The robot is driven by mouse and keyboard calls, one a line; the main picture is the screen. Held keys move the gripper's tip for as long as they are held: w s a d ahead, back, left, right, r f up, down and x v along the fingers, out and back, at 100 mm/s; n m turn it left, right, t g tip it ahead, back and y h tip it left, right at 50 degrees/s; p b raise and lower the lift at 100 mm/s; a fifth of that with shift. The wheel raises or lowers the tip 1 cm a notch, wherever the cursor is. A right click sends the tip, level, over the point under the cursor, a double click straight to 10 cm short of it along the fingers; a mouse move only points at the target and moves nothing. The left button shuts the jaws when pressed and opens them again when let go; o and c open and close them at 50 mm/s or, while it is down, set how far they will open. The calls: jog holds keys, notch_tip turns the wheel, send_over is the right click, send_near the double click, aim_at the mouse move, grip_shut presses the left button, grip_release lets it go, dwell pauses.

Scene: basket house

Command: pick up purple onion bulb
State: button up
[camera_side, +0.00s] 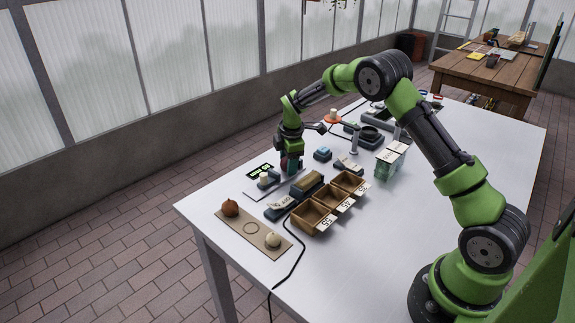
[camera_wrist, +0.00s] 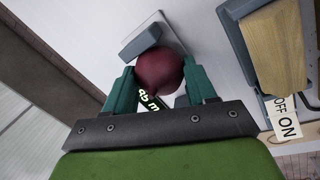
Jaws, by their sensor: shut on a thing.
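The purple onion bulb (camera_wrist: 160,68) shows in the wrist view as a dark red-purple round thing between my teal fingers. My gripper (camera_wrist: 160,78) is shut on it, with one finger on each side. In the side view my gripper (camera_side: 291,166) points down over the far left part of the white table. The bulb is hard to make out there among the fingers. I cannot tell whether it touches the table.
A brown board (camera_side: 222,221) at the near left holds an orange-brown bulb (camera_side: 231,208) and a pale bulb (camera_side: 273,240), with a bare ring between. Wooden bins (camera_side: 313,217) with number tags stand right of it. A green-digit display (camera_side: 260,170) is beside my gripper.

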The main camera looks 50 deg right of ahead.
notch_tip(320, 180, up, 10)
jog(key=shift+f, duration=0.1)
dwell(0.4)
jog(key=shift+a+r, duration=0.15)
jog(key=shift+r, duration=0.05)
jog(key=s+a+r, duration=0.3)
jog(key=s+a, duration=0.2)
jog(key=s, duration=0.2)
jog(key=s+a+r, duration=0.2)
jog(key=s+a, duration=0.3)
jog(key=s, duration=0.3)
jog(key=s+f, duration=0.3)
jog(key=f, duration=0.5)
jog(key=shift+s+f, duration=0.15)
jog(key=shift+f, duration=0.05)
